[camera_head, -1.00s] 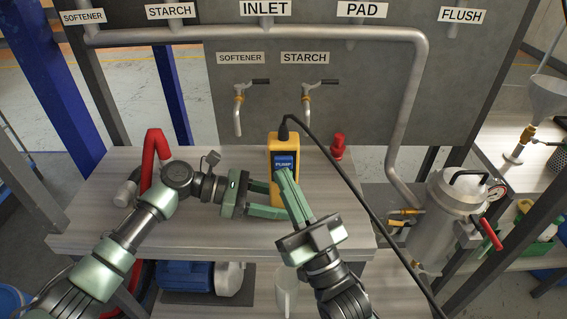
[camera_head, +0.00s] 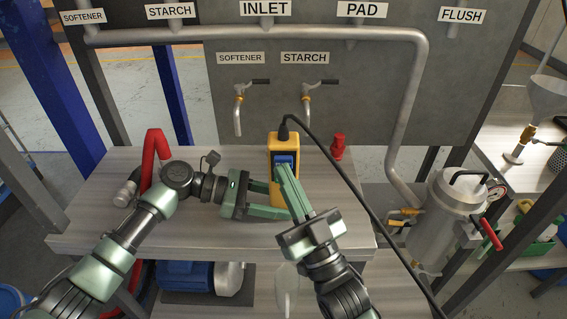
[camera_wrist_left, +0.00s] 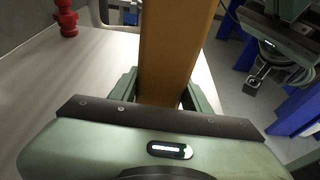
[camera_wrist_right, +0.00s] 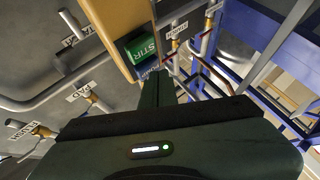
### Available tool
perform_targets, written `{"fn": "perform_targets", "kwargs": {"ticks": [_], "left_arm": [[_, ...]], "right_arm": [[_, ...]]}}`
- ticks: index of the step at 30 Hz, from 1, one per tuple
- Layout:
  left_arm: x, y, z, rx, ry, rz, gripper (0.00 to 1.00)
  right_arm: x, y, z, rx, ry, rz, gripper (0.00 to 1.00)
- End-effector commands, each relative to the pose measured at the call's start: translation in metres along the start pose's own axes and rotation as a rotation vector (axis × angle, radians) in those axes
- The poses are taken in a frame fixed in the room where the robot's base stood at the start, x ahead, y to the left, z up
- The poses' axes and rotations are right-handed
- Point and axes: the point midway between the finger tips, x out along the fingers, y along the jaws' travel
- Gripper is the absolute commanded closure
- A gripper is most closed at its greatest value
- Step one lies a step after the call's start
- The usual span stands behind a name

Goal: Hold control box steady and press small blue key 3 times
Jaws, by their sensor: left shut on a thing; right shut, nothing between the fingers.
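The yellow control box (camera_head: 273,146) stands upright on the pale table with a black cable at its top. Its blue key (camera_head: 287,156) is on the front face, and its label is mostly covered by my right fingertips. My left gripper (camera_head: 270,200) is shut on the lower part of the box from the left; the box also fills the middle of the left wrist view (camera_wrist_left: 176,45). My right gripper (camera_head: 281,170) is shut and empty, its tips at the blue key; I cannot tell whether they touch. The right wrist view shows a green STIR key (camera_wrist_right: 142,48) on the box.
A red fitting (camera_head: 338,146) stands right of the box, and a red hose (camera_head: 152,158) lies left. Two taps (camera_head: 238,112) hang from the panel behind. The black cable (camera_head: 365,205) runs down past my right arm. A metal tank (camera_head: 450,215) stands at right.

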Motion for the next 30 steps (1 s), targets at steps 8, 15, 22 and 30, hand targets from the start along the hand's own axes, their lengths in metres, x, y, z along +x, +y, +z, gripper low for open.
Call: {"fn": "perform_targets", "kwargs": {"ticks": [8, 15, 22, 30], "left_arm": [[-0.0002, 0.0003, 0.0013, 0.001, -0.002, 0.001, 0.75], [-0.0001, 0.0001, 0.0013, 0.002, -0.002, 0.000, 0.75], [0.0000, -0.0001, 0.0013, 0.002, -0.002, -0.001, 0.75], [0.0001, -0.0001, 0.0013, 0.002, -0.002, -0.001, 0.75]], "right_arm": [[0.0027, 0.0019, 0.0014, 0.000, 0.001, 0.000, 1.00], [0.0042, 0.0033, 0.0030, 0.001, 0.000, 0.001, 1.00], [0.0040, 0.0032, 0.0031, 0.000, -0.001, 0.001, 1.00], [-0.0028, -0.0016, -0.0007, 0.001, -0.002, 0.001, 1.00]]}}
